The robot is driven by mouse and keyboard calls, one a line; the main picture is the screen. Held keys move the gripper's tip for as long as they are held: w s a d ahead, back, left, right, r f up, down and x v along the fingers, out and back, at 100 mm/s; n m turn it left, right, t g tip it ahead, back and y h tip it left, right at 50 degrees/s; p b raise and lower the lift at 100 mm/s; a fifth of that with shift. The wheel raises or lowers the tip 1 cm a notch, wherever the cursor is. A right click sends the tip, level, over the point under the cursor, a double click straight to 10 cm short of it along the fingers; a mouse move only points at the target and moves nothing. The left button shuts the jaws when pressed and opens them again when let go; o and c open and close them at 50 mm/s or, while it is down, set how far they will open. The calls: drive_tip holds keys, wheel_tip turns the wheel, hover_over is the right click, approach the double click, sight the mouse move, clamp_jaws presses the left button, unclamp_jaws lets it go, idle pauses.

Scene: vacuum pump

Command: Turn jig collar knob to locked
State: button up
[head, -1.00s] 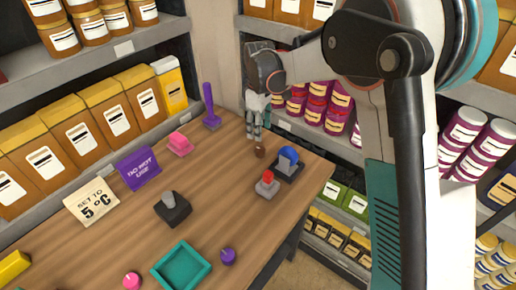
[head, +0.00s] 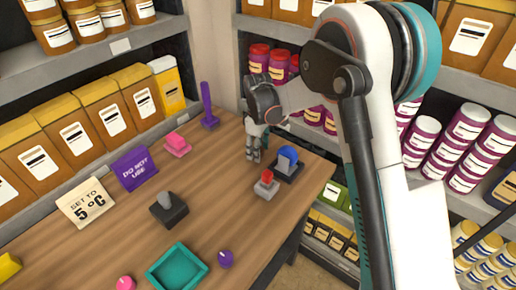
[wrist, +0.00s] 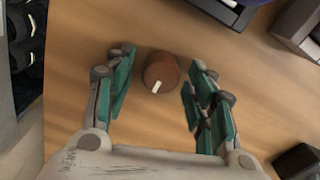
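A round brown knob (wrist: 161,72) with a short white mark on its near edge stands on the wooden table in the wrist view. I take it for the jig collar knob, though no label shows. My gripper (wrist: 160,80) is open, with one teal-padded finger on each side of the knob and a gap to both. In the head view my gripper (head: 253,155) points down at the table's far right part, and the knob is hidden there by the fingers. How high the fingertips are above the table is hard to tell.
Close by are a blue piece on a dark base (head: 287,165) and a red-topped grey block (head: 266,185). A purple lever (head: 209,108) and pink block (head: 177,144) stand left. A grey lever on a dark base (head: 169,210) and teal tray (head: 177,268) are nearer.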

drive_tip(key=c, duration=0.9)
drive_tip(key=shift+m, duration=0.3)
drive_tip(key=m, duration=0.9)
drive_tip(key=shift+w+d, duration=0.1)
drive_tip(key=m, duration=0.4)
drive_tip(key=shift+d+m, duration=0.1)
drive_tip(key=shift+m, duration=2)
